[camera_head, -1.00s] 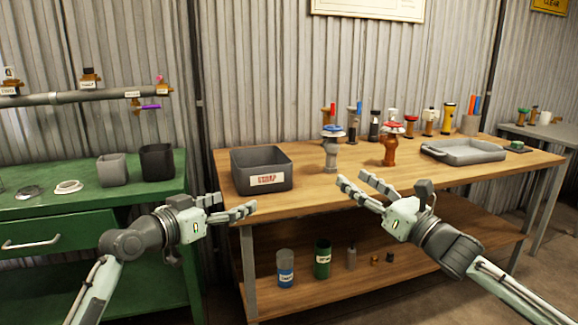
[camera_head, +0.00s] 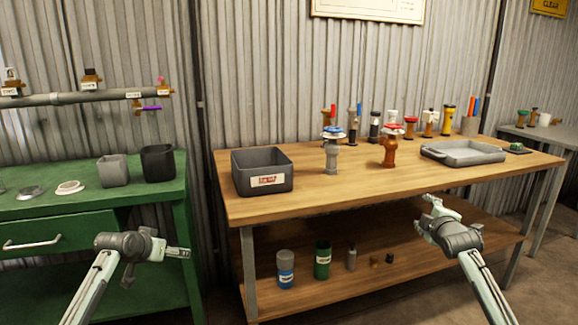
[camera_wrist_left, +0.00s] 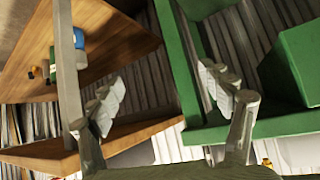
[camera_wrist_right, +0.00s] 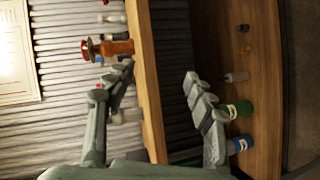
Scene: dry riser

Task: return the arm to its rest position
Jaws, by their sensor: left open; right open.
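My right gripper (camera_head: 432,208) is open and empty in front of the wooden workbench, below its top edge. In the right wrist view its two fingers (camera_wrist_right: 160,85) stand apart with the bench edge behind them. My left gripper (camera_head: 186,250) is in front of the green cabinet's right side, below its top. In the left wrist view its fingers (camera_wrist_left: 165,90) are spread with nothing between them. The far part of each gripper is partly hidden by its own wrist in the head view.
The wooden workbench (camera_head: 330,200) carries a grey bin (camera_head: 262,185), a blue-topped valve (camera_head: 332,150), a red-topped valve (camera_head: 391,146) and a grey tray (camera_head: 463,160). Several containers stand on its lower shelf. The green cabinet (camera_head: 80,212) is at left. The bench's front middle is clear.

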